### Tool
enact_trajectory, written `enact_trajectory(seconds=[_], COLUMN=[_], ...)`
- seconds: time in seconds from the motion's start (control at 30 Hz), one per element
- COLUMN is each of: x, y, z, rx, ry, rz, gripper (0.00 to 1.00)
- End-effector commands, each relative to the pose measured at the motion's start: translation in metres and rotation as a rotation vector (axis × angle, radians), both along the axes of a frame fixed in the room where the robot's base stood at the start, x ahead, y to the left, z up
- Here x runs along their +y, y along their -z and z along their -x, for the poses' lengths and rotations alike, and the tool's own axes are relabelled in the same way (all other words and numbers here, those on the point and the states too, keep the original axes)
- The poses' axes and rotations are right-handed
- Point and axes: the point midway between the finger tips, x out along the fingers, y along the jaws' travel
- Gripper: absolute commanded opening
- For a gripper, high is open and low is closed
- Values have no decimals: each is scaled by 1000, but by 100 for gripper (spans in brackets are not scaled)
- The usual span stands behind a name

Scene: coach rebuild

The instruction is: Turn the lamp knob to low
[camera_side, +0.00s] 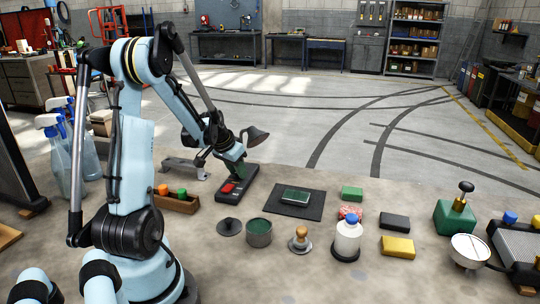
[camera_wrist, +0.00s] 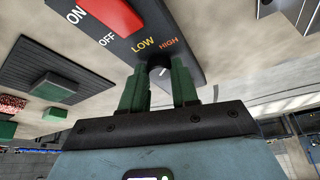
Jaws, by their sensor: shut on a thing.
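The lamp has a dark base (camera_side: 229,196) with a red switch (camera_side: 229,187) on top and a dark shade (camera_side: 257,136) behind. In the wrist view the base shows the red switch (camera_wrist: 112,14), marked ON and OFF, and the labels LOW and HIGH. The dark round knob (camera_wrist: 161,73) carries a short white mark, which slants up and to the right; its exact setting is hard to tell. My gripper (camera_wrist: 159,82) is shut on the knob, one green finger on each side. In the side view my gripper (camera_side: 237,172) is down at the base's far end and hides the knob.
A dark mat (camera_side: 312,211) with a green block lies right of the lamp. A wooden tray (camera_side: 178,203) is to the left. A tin (camera_side: 259,233), a wooden-handled stamp (camera_side: 300,239) and a white bottle (camera_side: 347,239) stand in front. The floor behind is clear.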

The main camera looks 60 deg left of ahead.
Motion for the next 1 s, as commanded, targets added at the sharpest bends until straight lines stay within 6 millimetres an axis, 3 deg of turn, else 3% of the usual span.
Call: enact_trajectory(seconds=[1.0], x=[-5], y=[0], z=[-6], rx=[1], ry=[-838], rz=[-1], gripper=[0])
